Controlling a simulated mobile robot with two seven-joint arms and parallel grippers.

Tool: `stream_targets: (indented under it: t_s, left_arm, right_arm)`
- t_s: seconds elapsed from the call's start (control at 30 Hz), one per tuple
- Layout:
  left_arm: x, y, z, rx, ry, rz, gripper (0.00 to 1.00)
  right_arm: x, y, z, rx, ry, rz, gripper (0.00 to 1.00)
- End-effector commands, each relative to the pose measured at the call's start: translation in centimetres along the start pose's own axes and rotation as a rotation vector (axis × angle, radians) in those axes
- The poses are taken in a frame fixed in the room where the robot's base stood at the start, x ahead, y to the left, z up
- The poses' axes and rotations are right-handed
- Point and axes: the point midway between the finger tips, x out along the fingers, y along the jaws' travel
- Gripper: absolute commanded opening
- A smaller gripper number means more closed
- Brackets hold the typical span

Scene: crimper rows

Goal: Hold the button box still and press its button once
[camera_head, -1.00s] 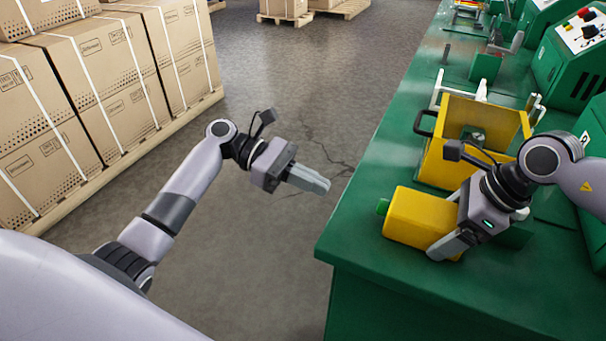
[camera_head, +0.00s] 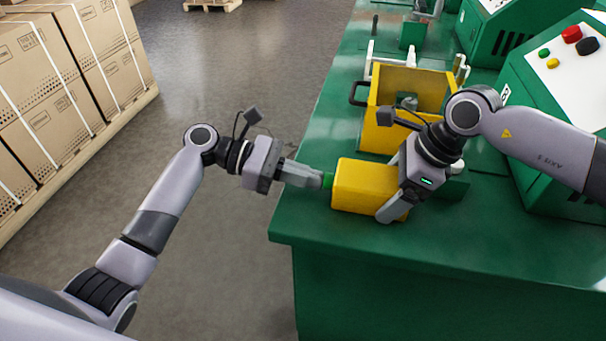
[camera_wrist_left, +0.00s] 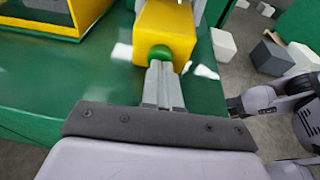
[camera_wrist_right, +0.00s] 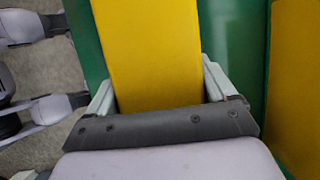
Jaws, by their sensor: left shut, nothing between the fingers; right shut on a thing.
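The yellow button box (camera_head: 361,186) lies on the green bench near its left front corner. Its green button (camera_head: 328,181) faces left, towards my left arm. My right gripper (camera_head: 393,190) is shut on the box, one finger on either side, as the right wrist view (camera_wrist_right: 160,90) also shows. My left gripper (camera_head: 322,180) is shut and empty. Its fingertips are at the button; in the left wrist view they meet the green button (camera_wrist_left: 161,54) or nearly so. I cannot tell whether the button is pushed in.
A yellow open bin (camera_head: 400,85) with a dark handle stands on the green bench (camera_head: 330,120) behind the box. A green control panel with coloured buttons (camera_head: 570,60) is at right. Stacked cartons (camera_head: 60,90) stand on the floor at left. The floor between is clear.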

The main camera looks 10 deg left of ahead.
Motion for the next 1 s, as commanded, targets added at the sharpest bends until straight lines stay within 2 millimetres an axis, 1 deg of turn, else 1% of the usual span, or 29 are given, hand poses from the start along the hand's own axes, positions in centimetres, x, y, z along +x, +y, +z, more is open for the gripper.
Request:
stream_targets:
  t_s: [0.1, 0.17, 0.43, 0.57, 0.67, 0.77, 0.8, 1.0]
  left_arm:
    - [1.5, -0.1, 0.5, 0.003, -0.003, -0.004, 0.00]
    - [1.9, -0.1, 0.7, 0.004, -0.002, -0.003, 0.00]
    - [2.2, -0.3, 0.8, 0.005, -0.006, -0.010, 0.00]
    - [1.7, -0.3, 0.6, 0.004, -0.005, -0.009, 0.00]
    - [0.4, -0.2, 0.1, 0.002, -0.002, -0.005, 0.00]
    - [-1.7, 0.0, -0.7, 0.001, 0.003, 0.002, 0.00]
    - [-2.6, 0.1, -1.0, 0.000, 0.005, 0.006, 0.00]
    - [-7.5, 0.1, -0.8, 0.001, 0.006, 0.008, 0.00]
  right_arm:
    - [0.0, 0.0, 0.1, -0.001, -0.001, 0.000, 0.48]
    - [0.0, 0.0, 0.1, -0.001, -0.002, 0.000, 0.48]
    - [0.1, 0.2, 0.5, -0.006, -0.008, 0.002, 0.48]
    - [0.1, 0.2, 0.5, -0.006, -0.010, 0.003, 0.48]
    - [0.1, 0.2, 0.5, -0.006, -0.010, 0.003, 0.48]
    - [0.1, 0.2, 0.4, -0.005, -0.008, 0.002, 0.48]
    - [0.1, 0.1, 0.4, -0.004, -0.008, 0.002, 0.48]
    - [0.0, 0.0, 0.2, -0.002, -0.004, 0.000, 0.48]
